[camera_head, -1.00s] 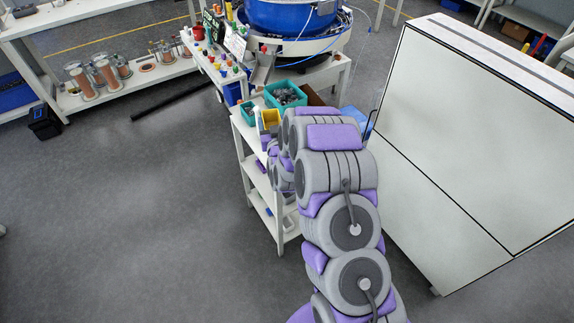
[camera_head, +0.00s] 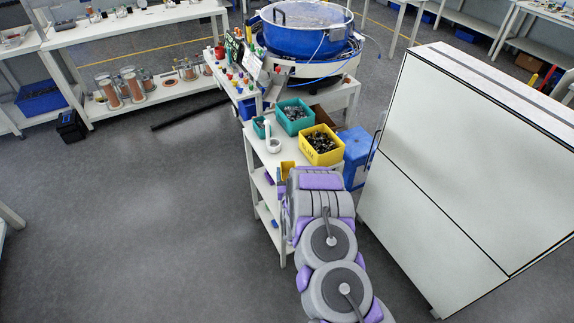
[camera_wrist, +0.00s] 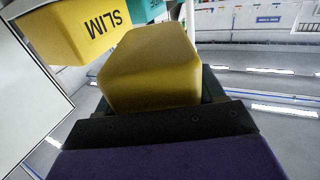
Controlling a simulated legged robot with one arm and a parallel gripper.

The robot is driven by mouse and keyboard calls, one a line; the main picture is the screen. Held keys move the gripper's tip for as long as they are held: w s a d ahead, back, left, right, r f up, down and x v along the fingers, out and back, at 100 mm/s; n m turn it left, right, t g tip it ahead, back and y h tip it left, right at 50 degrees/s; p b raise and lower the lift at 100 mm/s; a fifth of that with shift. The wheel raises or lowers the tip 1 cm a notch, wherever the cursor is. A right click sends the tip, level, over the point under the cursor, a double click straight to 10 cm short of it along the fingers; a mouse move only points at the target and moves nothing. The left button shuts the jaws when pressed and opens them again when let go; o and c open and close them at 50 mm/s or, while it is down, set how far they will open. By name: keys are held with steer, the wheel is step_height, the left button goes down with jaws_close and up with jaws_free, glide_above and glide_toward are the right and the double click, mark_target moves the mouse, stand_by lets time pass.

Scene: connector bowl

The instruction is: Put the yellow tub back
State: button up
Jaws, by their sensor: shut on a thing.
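A small yellow tub (camera_wrist: 150,65) fills the middle of the wrist view, between the dark fingers of my gripper (camera_wrist: 156,98). My gripper is shut on it. In the head view a small yellow piece of the tub (camera_head: 287,168) shows at the near end of the white cart, just beyond my arm. My arm hides the gripper there, and whether the tub touches the cart cannot be told.
A larger yellow bin (camera_head: 320,147) of dark parts stands on the white cart (camera_head: 262,150); its lettered side (camera_wrist: 78,32) is close beside the tub. Teal bins (camera_head: 294,117), a white pestle and mortar (camera_head: 272,141) and a blue container (camera_head: 356,155) are nearby. A tall white cabinet (camera_head: 460,150) stands right.

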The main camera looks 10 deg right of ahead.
steer(key=w, duration=0.3)
steer(key=w+d+b, duration=0.1)
steer(key=w, duration=0.2)
steer(key=w+f, duration=0.1)
steer(key=w, duration=0.2)
steer(key=shift+w+d, duration=0.15)
steer(key=shift+w, duration=0.6)
steer(key=shift+f+b, duration=0.65)
steer(key=shift+f, duration=1.2)
steer(key=o, duration=1.1)
steer(key=shift+c, duration=0.2)
steer(key=shift+r, duration=0.1)
steer(key=shift+s, duration=0.15)
steer(key=s, duration=0.4)
steer(key=s+p, duration=0.1)
steer(key=s, duration=0.2)
steer(key=s+a, duration=0.1)
steer(key=s, duration=0.3)
steer(key=shift+s+p, duration=0.35)
steer(key=shift+p, duration=0.05)
